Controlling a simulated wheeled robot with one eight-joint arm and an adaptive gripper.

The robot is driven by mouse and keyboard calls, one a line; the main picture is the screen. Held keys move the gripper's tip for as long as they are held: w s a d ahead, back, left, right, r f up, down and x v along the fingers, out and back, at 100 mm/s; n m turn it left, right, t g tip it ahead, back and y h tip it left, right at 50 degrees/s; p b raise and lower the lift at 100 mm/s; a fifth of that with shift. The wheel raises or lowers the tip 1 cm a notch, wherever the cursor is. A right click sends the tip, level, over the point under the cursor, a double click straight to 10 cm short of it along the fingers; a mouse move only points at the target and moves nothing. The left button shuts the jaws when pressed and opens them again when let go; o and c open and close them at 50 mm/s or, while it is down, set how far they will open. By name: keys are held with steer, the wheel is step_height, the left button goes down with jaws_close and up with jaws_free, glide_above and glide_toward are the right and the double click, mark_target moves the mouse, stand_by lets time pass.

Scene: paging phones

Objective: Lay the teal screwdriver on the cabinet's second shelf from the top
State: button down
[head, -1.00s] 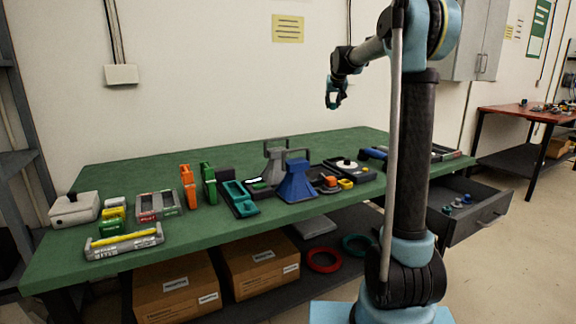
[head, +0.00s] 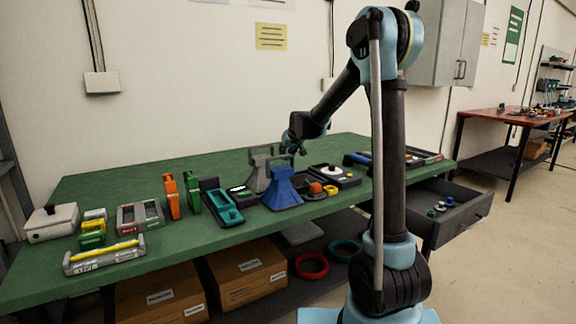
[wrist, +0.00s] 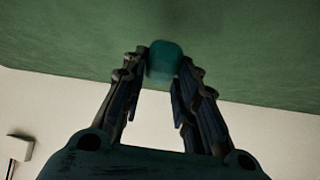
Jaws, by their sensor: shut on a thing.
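My gripper (head: 293,143) is low over the back of the green workbench, behind the grey and blue stands in the head view. In the wrist view my gripper (wrist: 163,68) is shut on a rounded teal thing, taken as the teal screwdriver (wrist: 164,60). Only its blunt end shows between the fingertips; its shaft is hidden. I cannot make it out in the head view. A grey wall cabinet (head: 432,45) hangs at the upper right, apart from my gripper. Its doors look shut, and no shelf inside it shows.
The green workbench (head: 110,185) carries a blue stand (head: 283,188), a grey stand (head: 259,170), orange and green upright phones, and trays. An open drawer (head: 455,210) juts out at the right. A red-topped table (head: 500,112) stands farther right, with clear floor before it.

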steer(key=shift+f, duration=2.25)
steer(key=c, duration=1.2)
jaws_free()
steer(key=shift+c, duration=0.2)
